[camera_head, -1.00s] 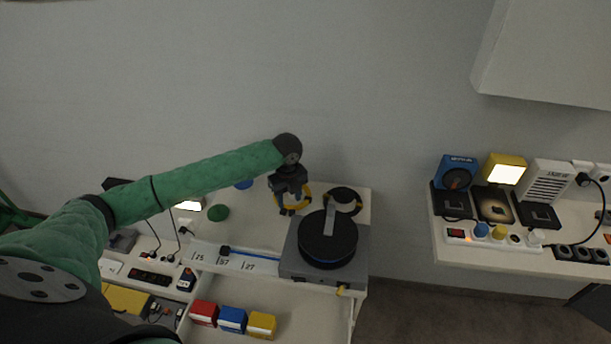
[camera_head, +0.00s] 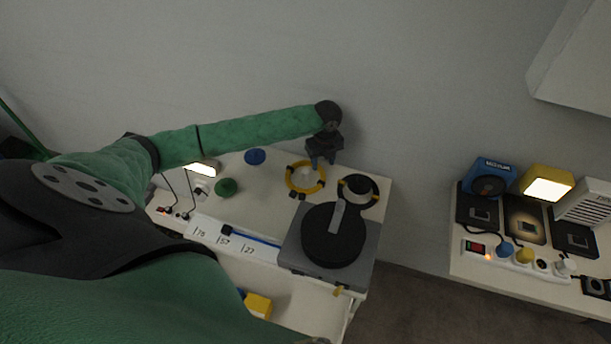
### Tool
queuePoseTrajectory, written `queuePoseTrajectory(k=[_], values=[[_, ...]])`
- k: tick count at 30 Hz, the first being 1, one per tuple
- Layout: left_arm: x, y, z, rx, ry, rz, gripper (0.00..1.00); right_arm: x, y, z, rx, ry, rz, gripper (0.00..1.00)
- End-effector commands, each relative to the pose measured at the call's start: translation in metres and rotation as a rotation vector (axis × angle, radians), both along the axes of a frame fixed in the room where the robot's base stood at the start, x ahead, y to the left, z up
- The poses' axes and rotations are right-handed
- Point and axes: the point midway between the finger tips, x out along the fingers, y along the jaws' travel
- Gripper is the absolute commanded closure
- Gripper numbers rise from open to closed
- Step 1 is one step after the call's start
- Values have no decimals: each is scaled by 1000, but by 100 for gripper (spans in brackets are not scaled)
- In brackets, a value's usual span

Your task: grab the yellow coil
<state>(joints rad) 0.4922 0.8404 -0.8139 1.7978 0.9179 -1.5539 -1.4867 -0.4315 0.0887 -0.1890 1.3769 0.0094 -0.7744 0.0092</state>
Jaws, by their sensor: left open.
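The yellow coil (camera_head: 290,184) is a ring with dark bands, lying flat on the white table near its back edge. My left gripper (camera_head: 321,163) is above and just behind the coil's right rear side. It is open and empty, and it points down. I cannot tell whether a fingertip touches the coil. My right gripper is not in view.
A black coil (camera_head: 357,188) lies right of the yellow one. A grey device with a black disc (camera_head: 334,236) stands in front. Blue (camera_head: 255,156) and green (camera_head: 226,187) round pieces lie left. A second table (camera_head: 480,272) holds sockets and lamps.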

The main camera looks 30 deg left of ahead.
Motion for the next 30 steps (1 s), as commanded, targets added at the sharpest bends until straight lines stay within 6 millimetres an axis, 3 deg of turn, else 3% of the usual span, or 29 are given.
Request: queuePoseTrajectory(k=[7, 16, 23, 30], values=[[-1, 0, -28, 1, 2, 0, 55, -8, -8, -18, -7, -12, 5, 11], [0, 0, -33, 0, 0, 0, 55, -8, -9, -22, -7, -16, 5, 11], [0, 0, -33, 1, -1, 0, 100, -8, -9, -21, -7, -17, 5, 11], [0, 0, -32, 1, -1, 0, 100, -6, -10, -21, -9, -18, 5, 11]])
